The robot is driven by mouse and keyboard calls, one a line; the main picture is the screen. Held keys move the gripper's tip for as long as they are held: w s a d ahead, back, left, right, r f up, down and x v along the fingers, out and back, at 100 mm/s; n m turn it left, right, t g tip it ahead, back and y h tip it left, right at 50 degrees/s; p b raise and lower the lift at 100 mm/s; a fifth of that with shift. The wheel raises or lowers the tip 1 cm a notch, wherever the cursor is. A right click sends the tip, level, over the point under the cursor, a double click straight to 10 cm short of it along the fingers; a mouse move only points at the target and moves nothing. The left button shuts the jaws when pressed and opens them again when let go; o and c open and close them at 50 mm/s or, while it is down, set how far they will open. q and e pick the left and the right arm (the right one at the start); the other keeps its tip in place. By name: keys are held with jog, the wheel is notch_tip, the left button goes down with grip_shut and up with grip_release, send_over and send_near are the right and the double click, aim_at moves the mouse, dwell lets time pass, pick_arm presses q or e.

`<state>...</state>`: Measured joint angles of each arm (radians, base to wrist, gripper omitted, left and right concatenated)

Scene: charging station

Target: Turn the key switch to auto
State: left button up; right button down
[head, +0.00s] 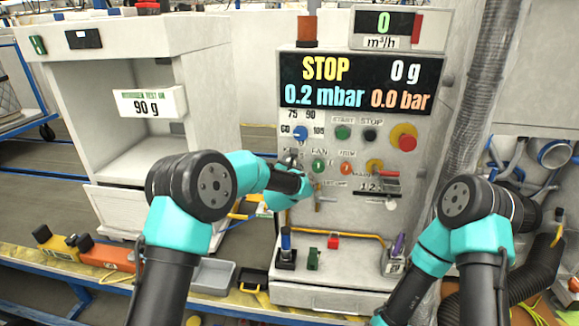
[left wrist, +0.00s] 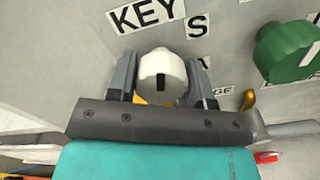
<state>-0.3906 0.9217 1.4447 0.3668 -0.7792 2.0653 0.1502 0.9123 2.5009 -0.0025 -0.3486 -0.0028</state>
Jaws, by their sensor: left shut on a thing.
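The key switch (left wrist: 162,66) is a round white knob with a dark slot, under a "KEY" label on the grey panel in the left wrist view. My left gripper (left wrist: 160,80) has one finger on each side of the knob and is shut on it. In the head view my left gripper (head: 291,162) is at the left part of the control panel (head: 295,228), and the switch is mostly hidden there. The position labels beside the knob are partly covered, so I cannot read its setting. My right gripper is not in view.
A green knob (left wrist: 288,50) is right of the key switch. The panel also has a blue knob (head: 300,132), a red button on yellow (head: 404,138) and a display reading STOP (head: 326,68). A ledge below holds small items. A grey hose runs down the right.

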pick_arm(q)
jog(key=m, duration=0.5)
jog(key=shift+a, duration=0.1)
jog(key=m, duration=0.6)
jog(key=shift+r, duration=0.1)
jog(key=m, duration=0.5)
jog(key=shift+r, duration=0.1)
jog(key=shift+m, duration=2.4)
jog(key=o, duration=0.9)
jog(key=shift+r, duration=0.1)
